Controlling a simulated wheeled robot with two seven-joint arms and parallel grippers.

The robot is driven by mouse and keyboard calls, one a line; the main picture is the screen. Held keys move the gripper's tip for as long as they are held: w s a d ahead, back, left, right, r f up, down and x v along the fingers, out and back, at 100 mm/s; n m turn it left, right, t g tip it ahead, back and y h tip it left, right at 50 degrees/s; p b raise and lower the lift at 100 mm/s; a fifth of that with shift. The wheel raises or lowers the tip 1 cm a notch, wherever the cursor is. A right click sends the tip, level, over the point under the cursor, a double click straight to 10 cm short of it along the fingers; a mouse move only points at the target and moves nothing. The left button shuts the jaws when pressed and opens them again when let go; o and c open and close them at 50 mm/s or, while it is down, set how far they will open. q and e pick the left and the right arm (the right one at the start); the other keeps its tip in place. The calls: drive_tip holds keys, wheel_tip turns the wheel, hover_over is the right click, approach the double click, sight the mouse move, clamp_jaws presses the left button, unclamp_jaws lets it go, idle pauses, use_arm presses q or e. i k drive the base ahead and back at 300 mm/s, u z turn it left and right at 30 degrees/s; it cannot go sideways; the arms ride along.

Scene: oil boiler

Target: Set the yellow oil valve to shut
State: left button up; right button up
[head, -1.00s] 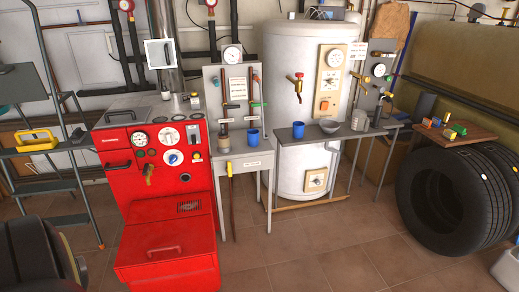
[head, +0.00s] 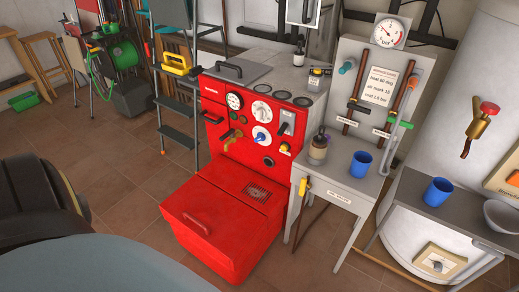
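A yellow lever handle (head: 304,187) sits on a thin pipe between the red boiler (head: 232,205) and the small grey table. It looks roughly upright, but its exact setting is too small to read. A smaller yellow-tipped part (head: 285,147) is on the boiler's front, near the gauges. A brass tap-like part (head: 232,138) is also on the boiler front. I cannot confirm a label on any of these. Neither of my grippers is in view.
The small grey table (head: 338,187) holds a blue mug (head: 360,164) and a jar (head: 318,149). A gauge panel with pipes (head: 378,88) stands behind it. The boiler's low red front box (head: 222,235) juts onto the tiled floor. A ladder (head: 176,105) stands left.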

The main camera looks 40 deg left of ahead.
sight(303, 189)
drive_tip(key=u, duration=1.05)
drive_tip(key=i, duration=0.9)
drive_tip(key=u, duration=0.75)
